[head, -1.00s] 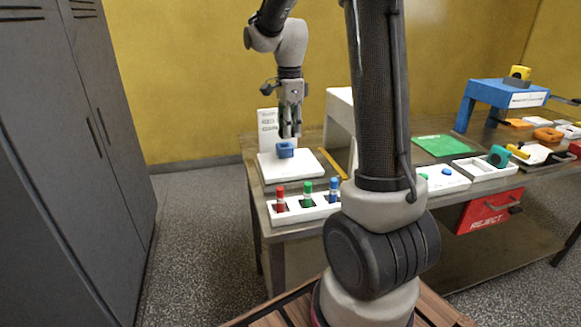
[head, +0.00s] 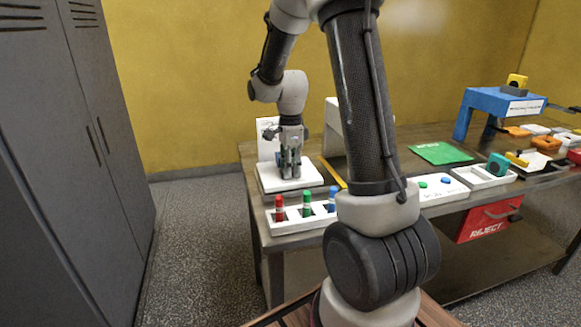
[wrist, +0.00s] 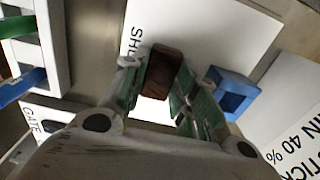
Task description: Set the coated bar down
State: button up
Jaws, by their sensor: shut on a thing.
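The coated bar is a small dark brown block (wrist: 160,70), seen between the fingers in the wrist view. My gripper (head: 290,174) is shut on it, low over a white board (head: 313,181) at the table's left end. The board also shows in the wrist view (wrist: 210,28), with partly hidden lettering. I cannot tell whether the bar touches the board. A blue block (wrist: 237,92) with a recess stands on the board beside the gripper, apart from the bar. In the head view the fingers hide the bar and most of the blue block.
A white rack (head: 292,222) with red, green and blue capped items stands in front of the board. A yellow strip (head: 332,172) lies to its right. A white upright sign (head: 266,138) stands behind. Farther right are a green mat (head: 440,153) and a blue bridge-shaped stand (head: 490,102).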

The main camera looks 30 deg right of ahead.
jog(key=o, duration=0.8)
jog(key=shift+f, duration=0.1)
notch_tip(320, 180, up, 12)
jog(key=s+a+r+n+t, duration=0.1)
jog(key=s+n, duration=0.6)
jog(key=s, duration=0.1)
jog(key=s+a+r+n+t, duration=0.2)
jog(key=s+n, duration=0.5)
jog(key=s+a+r+n+t, duration=0.1)
jog(key=s+a+r+n, duration=0.1)
jog(key=s+n, duration=0.5)
jog(key=shift+s, duration=0.85)
